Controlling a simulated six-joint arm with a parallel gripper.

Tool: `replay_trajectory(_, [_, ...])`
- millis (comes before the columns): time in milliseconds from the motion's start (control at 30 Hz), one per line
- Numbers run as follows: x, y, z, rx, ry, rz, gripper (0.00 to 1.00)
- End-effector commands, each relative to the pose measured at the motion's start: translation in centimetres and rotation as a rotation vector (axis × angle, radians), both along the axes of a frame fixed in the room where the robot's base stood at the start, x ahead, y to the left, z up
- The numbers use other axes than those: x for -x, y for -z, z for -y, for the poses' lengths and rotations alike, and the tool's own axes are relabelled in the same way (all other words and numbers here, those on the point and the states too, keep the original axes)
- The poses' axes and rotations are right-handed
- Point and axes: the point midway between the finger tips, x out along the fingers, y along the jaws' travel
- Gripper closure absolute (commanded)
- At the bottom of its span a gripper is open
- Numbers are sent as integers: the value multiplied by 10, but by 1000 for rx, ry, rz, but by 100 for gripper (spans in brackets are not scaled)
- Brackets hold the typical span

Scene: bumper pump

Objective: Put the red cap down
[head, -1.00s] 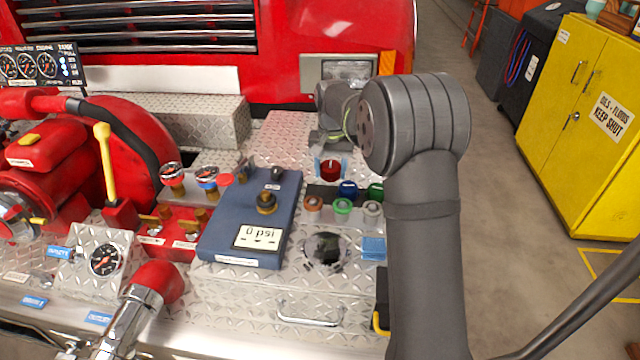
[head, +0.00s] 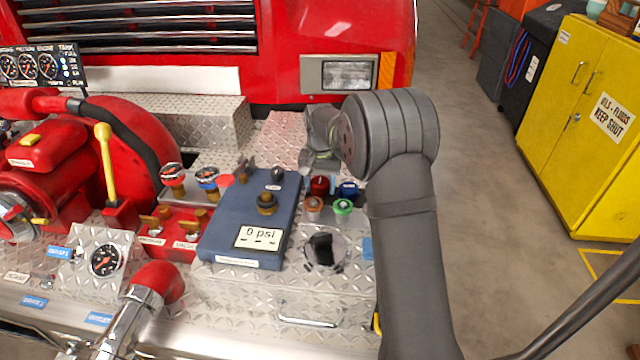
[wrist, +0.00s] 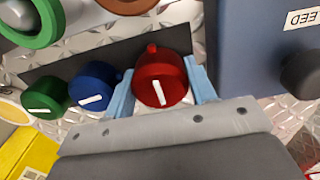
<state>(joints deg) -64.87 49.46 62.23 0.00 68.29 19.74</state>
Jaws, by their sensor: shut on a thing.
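The red cap (head: 320,186) is at the left end of the dark strip, left of the blue cap (head: 348,190). In the wrist view the red cap (wrist: 161,78) sits between the two light-blue fingers of my gripper (wrist: 160,90), its white mark facing the camera. My gripper (head: 320,172) is shut on the cap, low over the strip. The cap's underside is hidden, so I cannot tell whether it touches the strip. In the wrist view the blue cap (wrist: 93,87) and green cap (wrist: 45,96) rest on the dark strip (wrist: 130,57).
A blue box (head: 222,228) with a 0 psi display stands close to the left of the red cap. Ringed ports, one orange-brown (head: 312,206) and one green (head: 343,207), lie in front. My arm covers the right end of the row in the head view.

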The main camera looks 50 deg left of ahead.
Motion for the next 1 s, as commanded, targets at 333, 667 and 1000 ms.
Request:
replay_trajectory(333, [0,9,0,1,0,-1,77])
replay_trajectory(667, [-1,10,1,4,0,0,40])
replay_trajectory(1000, [-1,-18,0,-1,1,1,40])
